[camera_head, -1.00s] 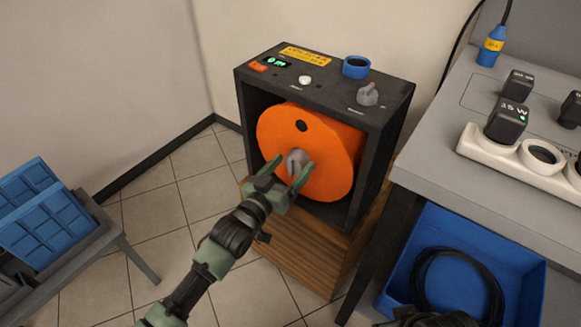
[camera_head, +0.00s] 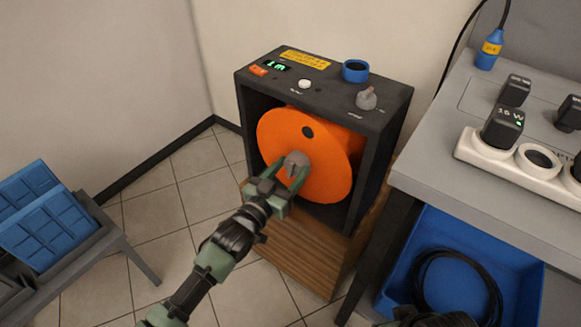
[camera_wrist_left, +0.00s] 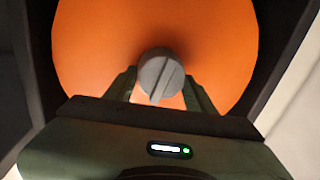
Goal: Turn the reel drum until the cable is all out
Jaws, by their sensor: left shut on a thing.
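The orange reel drum (camera_head: 330,150) sits inside a dark open-fronted box (camera_head: 372,165), with a dark round hole (camera_head: 307,132) near its top. A grey slotted knob (camera_head: 295,160) stands out from the drum's middle. My left gripper (camera_head: 283,182) is shut on this knob. In the left wrist view the knob (camera_wrist_left: 160,76) lies between the fingers, its slot slightly tilted, with the orange drum face (camera_wrist_left: 100,35) behind it. I see no cable on the drum face. A small green display (camera_head: 277,67) on the box top seems to read 1 m. My right gripper is not clearly seen.
The box top carries a white button (camera_head: 304,84), a grey knob (camera_head: 366,97) and a blue ring (camera_head: 355,70). A grey bench (camera_head: 440,150) with a white power strip (camera_head: 500,165) stands close on the right. Below it, a blue bin (camera_head: 520,265) holds black cable (camera_head: 490,285).

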